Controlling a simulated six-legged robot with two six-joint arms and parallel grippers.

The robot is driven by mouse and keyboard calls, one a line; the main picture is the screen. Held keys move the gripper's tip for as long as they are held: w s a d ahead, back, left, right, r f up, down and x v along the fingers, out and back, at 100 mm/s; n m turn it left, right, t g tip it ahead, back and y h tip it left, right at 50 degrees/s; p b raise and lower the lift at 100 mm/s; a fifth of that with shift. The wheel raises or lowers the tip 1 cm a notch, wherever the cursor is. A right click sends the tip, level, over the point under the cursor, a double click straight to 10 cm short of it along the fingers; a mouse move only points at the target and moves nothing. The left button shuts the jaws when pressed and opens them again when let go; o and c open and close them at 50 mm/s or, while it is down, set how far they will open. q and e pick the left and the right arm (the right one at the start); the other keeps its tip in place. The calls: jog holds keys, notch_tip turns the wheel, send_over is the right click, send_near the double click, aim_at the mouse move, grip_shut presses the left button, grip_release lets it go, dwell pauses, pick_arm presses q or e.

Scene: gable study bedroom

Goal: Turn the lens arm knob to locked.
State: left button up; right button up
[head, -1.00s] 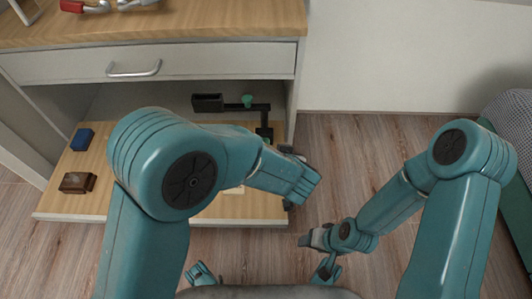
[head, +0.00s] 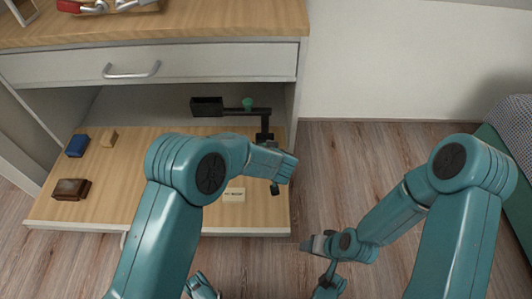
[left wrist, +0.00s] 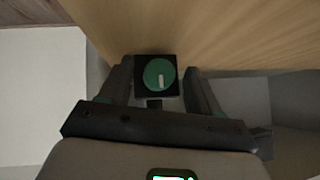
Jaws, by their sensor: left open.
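The lens arm (head: 250,111) is a black jointed bar on a post at the right of the low wooden shelf, with a black box-shaped head (head: 207,107) at its left end and a small green piece (head: 247,104) on top. In the left wrist view a round green knob (left wrist: 158,73) with a white mark sits on a black square block (left wrist: 172,91). The mark points nearly straight down the picture. My left gripper (left wrist: 160,80) is open, its fingers either side of the knob with gaps. In the head view my left gripper (head: 276,186) hides the knob. My right gripper (head: 310,244) is over the floor.
The shelf board (head: 130,205) also holds a blue block (head: 77,146), a small tan block (head: 109,138), a brown box (head: 72,189) and a labelled card (head: 235,195). A closed drawer (head: 200,63) is above. Floor (head: 400,150) is clear to the right.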

pick_arm(q)
jog(key=c, duration=1)
jog(key=shift+d+m+y, duration=0.25)
jog(key=shift+m+y, duration=0.05)
jog(key=shift+y, duration=0.4)
jog(key=shift+c, duration=0.2)
jog(key=shift+m+y, duration=0.3)
jog(key=shift+y, duration=0.2)
jog(key=o, duration=1)
jog(key=shift+o, duration=0.2)
jog(key=shift+a, duration=0.1)
